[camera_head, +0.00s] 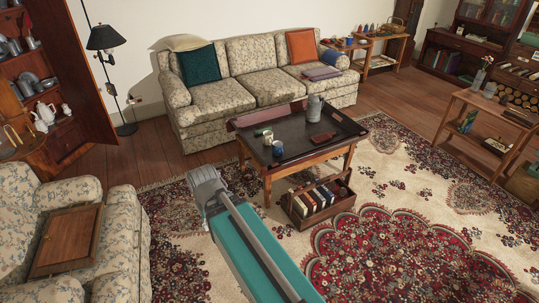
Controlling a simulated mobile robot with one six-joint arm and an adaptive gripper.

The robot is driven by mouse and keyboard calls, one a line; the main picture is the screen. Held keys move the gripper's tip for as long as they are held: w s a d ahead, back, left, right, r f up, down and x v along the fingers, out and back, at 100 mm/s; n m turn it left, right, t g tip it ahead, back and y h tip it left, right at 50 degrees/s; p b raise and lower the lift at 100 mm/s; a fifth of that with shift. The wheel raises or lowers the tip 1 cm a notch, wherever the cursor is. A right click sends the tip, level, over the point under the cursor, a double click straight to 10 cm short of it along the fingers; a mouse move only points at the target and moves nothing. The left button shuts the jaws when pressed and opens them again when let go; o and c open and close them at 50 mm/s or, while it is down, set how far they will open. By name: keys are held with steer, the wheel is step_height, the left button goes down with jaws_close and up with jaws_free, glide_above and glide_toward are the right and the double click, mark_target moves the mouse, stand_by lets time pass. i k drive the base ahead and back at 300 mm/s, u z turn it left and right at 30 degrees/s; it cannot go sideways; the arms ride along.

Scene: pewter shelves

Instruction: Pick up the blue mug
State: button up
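A small blue mug (277,149) stands on the dark tray-topped coffee table (310,152), near its front left part. A pale mug (267,136) stands just behind and left of it. My arm, a teal and grey link, reaches up from the bottom edge to a grey end short of the table's left side. I cannot make out my gripper or its fingers in this view. The arm's visible part is apart from the mug.
A grey jug (314,108), a brown box (323,138) and a small green item (262,131) share the table. A book rack (318,198) stands on the rug before it. A floral sofa (255,78) is behind; an armchair (119,240) is left. Open rug lies right.

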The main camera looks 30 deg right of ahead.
mark_target(279, 150)
steer(key=u, duration=0.35)
steer(key=i, duration=1.55)
steer(key=z, duration=0.6)
steer(key=i, duration=0.85)
steer(key=z, duration=0.65)
steer(key=k, duration=0.6)
steer(key=z, duration=0.05)
